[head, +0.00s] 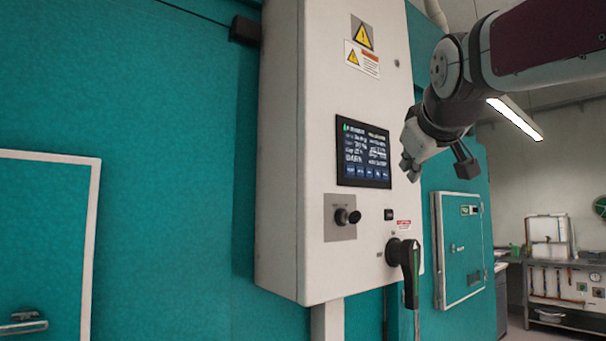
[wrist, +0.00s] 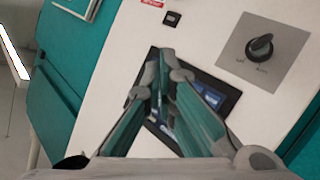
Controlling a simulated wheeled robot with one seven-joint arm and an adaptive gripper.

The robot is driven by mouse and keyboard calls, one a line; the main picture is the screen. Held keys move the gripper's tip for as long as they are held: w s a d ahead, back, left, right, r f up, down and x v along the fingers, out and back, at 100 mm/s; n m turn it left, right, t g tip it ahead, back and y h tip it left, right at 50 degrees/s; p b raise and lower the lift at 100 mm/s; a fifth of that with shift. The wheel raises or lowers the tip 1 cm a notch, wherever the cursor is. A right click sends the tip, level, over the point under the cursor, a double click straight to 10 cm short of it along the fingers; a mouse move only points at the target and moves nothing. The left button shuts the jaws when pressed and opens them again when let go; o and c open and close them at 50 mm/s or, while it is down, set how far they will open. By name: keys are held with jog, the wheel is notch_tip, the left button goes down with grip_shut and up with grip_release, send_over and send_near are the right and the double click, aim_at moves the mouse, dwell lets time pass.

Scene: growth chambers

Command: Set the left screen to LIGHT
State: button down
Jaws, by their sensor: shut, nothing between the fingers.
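The screen (head: 363,153) is a dark touch panel on the front of a white control box. It shows lines of white text and a row of blue buttons along its bottom; the text is too small to read surely. My gripper (head: 409,166) is in front of the box, just right of the screen in the head view, with its fingers shut and empty. In the wrist view my gripper's fingers (wrist: 167,58) lie across the screen (wrist: 224,94) and hide much of it. I cannot tell whether the fingertips touch it.
Below the screen are a black rotary knob (head: 347,216) on a grey plate, a small black switch (head: 388,214) and a large black handle (head: 409,267). Warning labels (head: 362,48) are above it. Teal chamber walls (head: 170,120) flank the box. A workbench (head: 565,285) stands far right.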

aim_at(360, 171)
jog(key=shift+d, duration=0.2)
jog(key=shift+w+a+b, duration=0.4)
jog(key=shift+w+a, duration=0.45)
jog(key=shift+w, duration=0.35)
jog(key=shift+w+a+b, duration=0.35)
jog(key=shift+w+a, duration=0.55)
jog(key=shift+w, duration=0.35)
jog(key=shift+w+a+b, duration=0.4)
jog(key=shift+w+a, duration=0.45)
jog(key=shift+w, duration=0.35)
jog(key=shift+w+a, duration=0.25)
jog(key=shift+w, duration=0.05)
jog(key=shift+w+a, duration=0.2)
jog(key=shift+w, duration=0.05)
jog(key=shift+s+d, duration=0.45)
jog(key=shift+s, duration=0.15)
